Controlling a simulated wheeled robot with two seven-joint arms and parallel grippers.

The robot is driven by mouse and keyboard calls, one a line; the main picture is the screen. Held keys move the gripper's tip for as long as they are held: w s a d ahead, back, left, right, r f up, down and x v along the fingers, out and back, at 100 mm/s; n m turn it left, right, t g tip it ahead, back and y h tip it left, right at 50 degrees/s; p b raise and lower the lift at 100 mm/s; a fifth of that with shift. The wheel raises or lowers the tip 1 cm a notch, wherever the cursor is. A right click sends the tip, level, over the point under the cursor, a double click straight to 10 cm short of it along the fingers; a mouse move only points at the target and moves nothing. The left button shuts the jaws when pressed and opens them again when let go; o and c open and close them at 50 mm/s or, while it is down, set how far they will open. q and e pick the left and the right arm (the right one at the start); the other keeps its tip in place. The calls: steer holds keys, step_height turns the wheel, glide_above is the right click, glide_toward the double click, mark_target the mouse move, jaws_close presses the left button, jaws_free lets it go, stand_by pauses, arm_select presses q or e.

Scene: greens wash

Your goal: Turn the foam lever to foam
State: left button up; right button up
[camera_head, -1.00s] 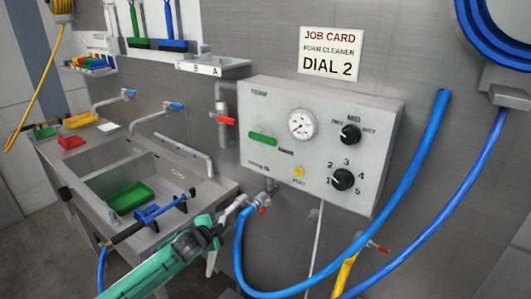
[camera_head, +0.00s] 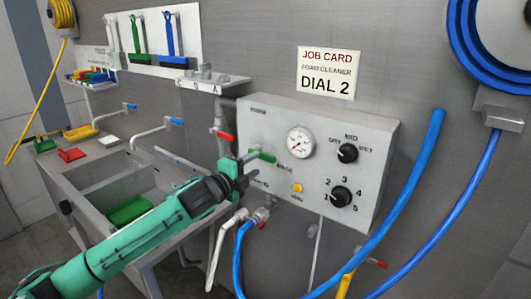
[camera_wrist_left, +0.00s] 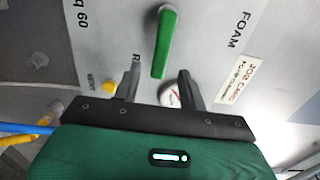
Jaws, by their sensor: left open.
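The green foam lever (camera_head: 263,156) lies about horizontal on the front of the grey control box (camera_head: 375,185). Its end is near the RINSE label, and the FOAM label sits above it. My left gripper (camera_head: 240,170) is at the lever's left side and hides part of it. In the left wrist view the lever (camera_wrist_left: 166,42) points down toward the gap between the open fingers (camera_wrist_left: 159,74). Its lower end shows near the fingertips; I cannot tell whether they touch it. My right gripper is not in view.
A gauge (camera_head: 301,142), two black knobs (camera_head: 347,153) and a yellow button (camera_head: 297,188) are on the box. A red-handled valve (camera_head: 226,136) is just left. A blue hose (camera_head: 415,165) arcs at right. Sinks and a green tray (camera_head: 130,209) lie lower left.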

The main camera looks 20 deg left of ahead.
mark_target(264, 158)
arm_select(q)
steer(key=p+x, duration=0.1)
steer(key=x, duration=0.4)
steer(key=shift+w+d+r+p, duration=0.1)
steer(key=shift+w+p, duration=0.15)
steer(key=shift+p, duration=0.1)
steer(key=shift+w+d, duration=0.2)
steer(key=shift+w, duration=0.35)
steer(key=shift+c, duration=0.2)
jaws_close()
